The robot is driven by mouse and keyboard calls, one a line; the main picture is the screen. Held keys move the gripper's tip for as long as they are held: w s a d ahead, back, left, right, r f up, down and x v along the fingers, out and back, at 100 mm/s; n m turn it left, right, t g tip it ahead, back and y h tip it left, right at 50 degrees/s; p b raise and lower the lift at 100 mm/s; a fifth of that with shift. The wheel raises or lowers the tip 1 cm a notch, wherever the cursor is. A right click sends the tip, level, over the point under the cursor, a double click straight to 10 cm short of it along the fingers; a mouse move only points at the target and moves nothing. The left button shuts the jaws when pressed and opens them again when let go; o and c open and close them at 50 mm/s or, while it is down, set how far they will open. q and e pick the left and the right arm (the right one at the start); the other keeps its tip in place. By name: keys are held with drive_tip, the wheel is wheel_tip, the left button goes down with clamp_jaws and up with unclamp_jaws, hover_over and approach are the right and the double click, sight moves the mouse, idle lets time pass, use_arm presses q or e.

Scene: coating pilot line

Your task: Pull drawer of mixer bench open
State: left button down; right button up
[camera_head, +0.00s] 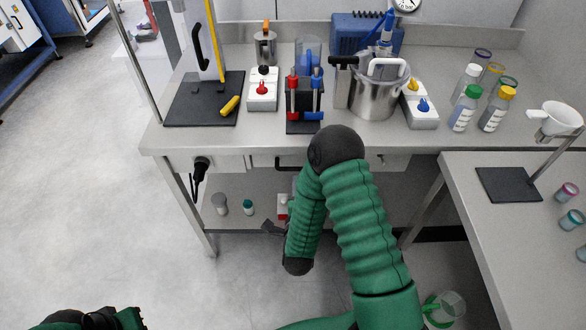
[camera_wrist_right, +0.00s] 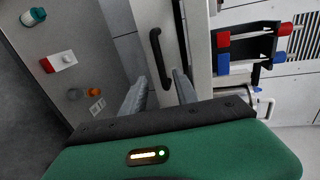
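The mixer bench (camera_head: 260,143) has a pale drawer front (camera_head: 262,163) under its worktop, with a dark bar handle (camera_head: 288,163). The drawer looks shut. My right arm crosses in front of the bench and hides part of the drawer front. In the right wrist view my right gripper (camera_wrist_right: 160,78) has its two grey fingers apart and empty. The dark handle (camera_wrist_right: 156,58) lies ahead of the fingertips, roughly in line with the gap between them; contact cannot be made out. My left gripper (camera_head: 100,318) shows only partly at the bottom left, away from the bench, its fingers unclear.
A lower shelf (camera_head: 240,222) holds small jars and a red-and-white box. The worktop carries a steel pot (camera_head: 380,92), a red-and-blue device (camera_head: 304,105) and several bottles. A second table (camera_head: 490,230) stands at the right. The floor at left is clear.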

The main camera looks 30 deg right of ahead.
sight(295, 167)
drive_tip(key=x, duration=0.9)
drive_tip(key=shift+w+a, duration=0.1)
drive_tip(key=shift+a, duration=0.05)
drive_tip(key=shift+w+d+f, duration=0.15)
drive_tip(key=shift+w+d, duration=0.1)
drive_tip(key=shift+d, duration=0.15)
drive_tip(key=shift+a, duration=0.2)
drive_tip(key=shift+c, duration=1.4)
drive_tip(key=shift+a, duration=0.1)
drive_tip(key=c, duration=0.5)
clamp_jaws()
drive_tip(key=shift+s, duration=0.15)
